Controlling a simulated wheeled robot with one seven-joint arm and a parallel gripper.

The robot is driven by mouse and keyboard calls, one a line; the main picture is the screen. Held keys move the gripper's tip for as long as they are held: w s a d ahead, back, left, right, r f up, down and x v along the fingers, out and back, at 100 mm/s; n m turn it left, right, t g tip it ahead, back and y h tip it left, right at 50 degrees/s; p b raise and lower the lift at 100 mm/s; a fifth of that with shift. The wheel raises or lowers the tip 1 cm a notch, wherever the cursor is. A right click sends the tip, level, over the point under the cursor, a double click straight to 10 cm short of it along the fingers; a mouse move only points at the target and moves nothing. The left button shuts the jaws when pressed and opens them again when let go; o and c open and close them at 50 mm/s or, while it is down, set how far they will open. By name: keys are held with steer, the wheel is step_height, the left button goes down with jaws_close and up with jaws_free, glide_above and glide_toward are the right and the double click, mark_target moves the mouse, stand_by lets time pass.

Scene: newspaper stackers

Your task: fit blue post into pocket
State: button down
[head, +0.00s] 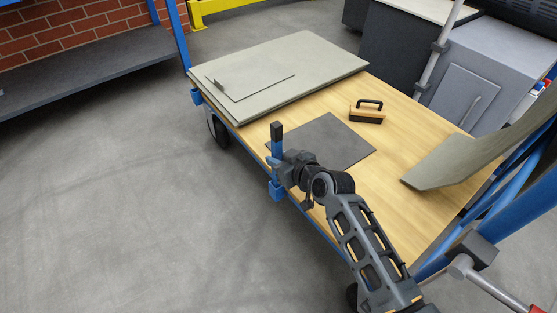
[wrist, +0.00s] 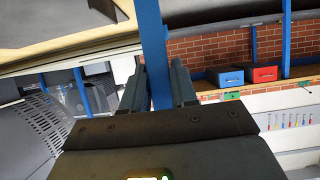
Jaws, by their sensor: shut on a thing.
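The blue post (head: 277,147) with a dark top stands about upright at the near long edge of the wooden cart (head: 420,215). My gripper (head: 281,161) is shut on it. In the wrist view the blue post (wrist: 155,55) runs between both fingers of my gripper (wrist: 157,80). A blue pocket (head: 277,192) sits on the cart's edge directly below the post. My gripper partly hides the post's lower part, so I cannot tell whether its end is inside the pocket or just above it.
Grey boards (head: 300,65) lie on the cart's far left end. A dark flat sheet (head: 330,140) and a wooden block with a black handle (head: 367,112) lie on the deck. A curved grey-green panel (head: 450,160) is at the right. The floor left of the cart is clear.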

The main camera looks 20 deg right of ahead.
steer(key=shift+f, duration=0.1)
steer(key=c, duration=0.9)
jaws_free()
steer(key=shift+s+r, duration=0.1)
steer(key=shift+r, duration=0.15)
steer(key=p+v, duration=0.3)
steer(key=v, duration=0.8)
steer(key=shift+s+r, duration=0.1)
steer(key=shift+s, duration=0.25)
steer(key=shift+s, duration=0.1)
